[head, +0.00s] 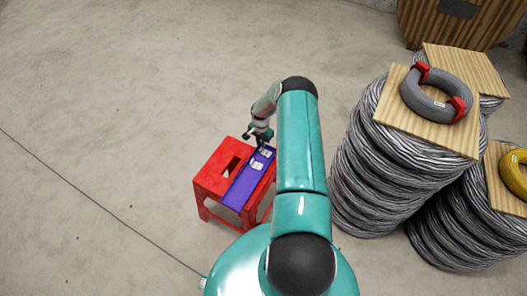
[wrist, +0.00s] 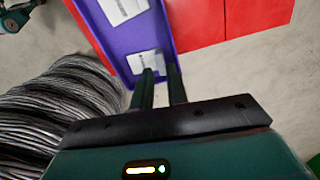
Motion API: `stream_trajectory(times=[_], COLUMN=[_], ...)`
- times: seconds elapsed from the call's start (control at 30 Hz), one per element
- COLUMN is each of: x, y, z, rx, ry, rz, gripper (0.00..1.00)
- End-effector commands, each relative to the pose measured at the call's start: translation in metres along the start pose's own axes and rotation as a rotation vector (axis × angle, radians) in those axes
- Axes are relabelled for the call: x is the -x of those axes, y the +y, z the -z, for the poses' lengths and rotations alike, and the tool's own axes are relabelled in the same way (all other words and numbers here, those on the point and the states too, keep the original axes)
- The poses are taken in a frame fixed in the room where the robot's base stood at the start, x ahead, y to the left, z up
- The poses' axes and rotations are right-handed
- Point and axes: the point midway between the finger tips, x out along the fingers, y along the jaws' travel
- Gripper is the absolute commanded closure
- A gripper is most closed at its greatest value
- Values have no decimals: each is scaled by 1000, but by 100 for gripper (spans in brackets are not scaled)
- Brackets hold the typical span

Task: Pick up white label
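A purple tray (head: 241,190) lies on a red stool (head: 211,176). Two white labels are in the tray. One label (head: 257,165) lies farther from my gripper, and another (head: 265,153) is close to it. My gripper (head: 262,137) is over the tray's far end in the head view. In the wrist view, the near label (wrist: 146,62) is at my fingertips (wrist: 160,71), partly covered by them. The fingers stand apart with a gap between them. I cannot tell whether they touch the label. The other label (wrist: 122,10) lies clear at the top edge.
Stacked grey cable coils (head: 365,165) stand to the right of the stool, topped by a wooden board with a grey ring coil (head: 437,95). A yellow coil (head: 514,172) is at the right edge. The concrete floor (head: 110,110) to the left is clear.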

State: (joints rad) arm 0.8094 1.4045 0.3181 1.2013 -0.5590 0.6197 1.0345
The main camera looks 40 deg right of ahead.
Motion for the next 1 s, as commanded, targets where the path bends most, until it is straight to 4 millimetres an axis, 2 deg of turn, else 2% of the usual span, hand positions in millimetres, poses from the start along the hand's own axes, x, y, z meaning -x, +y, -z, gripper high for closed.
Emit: stream_trajectory(times=[0.1,0.3,0.5,0.53,0.6,1.0], x=[-20,-36,-36,-36,-36,-36], y=[0,0,0,0,0,0], z=[0,0,1,1,1,1], rx=[-2,-1,0,-1,0,0], ry=[-2,-1,0,0,0,0], rz=[0,-1,-1,-1,-1,-1], gripper=[85,85,85,86,100,100])
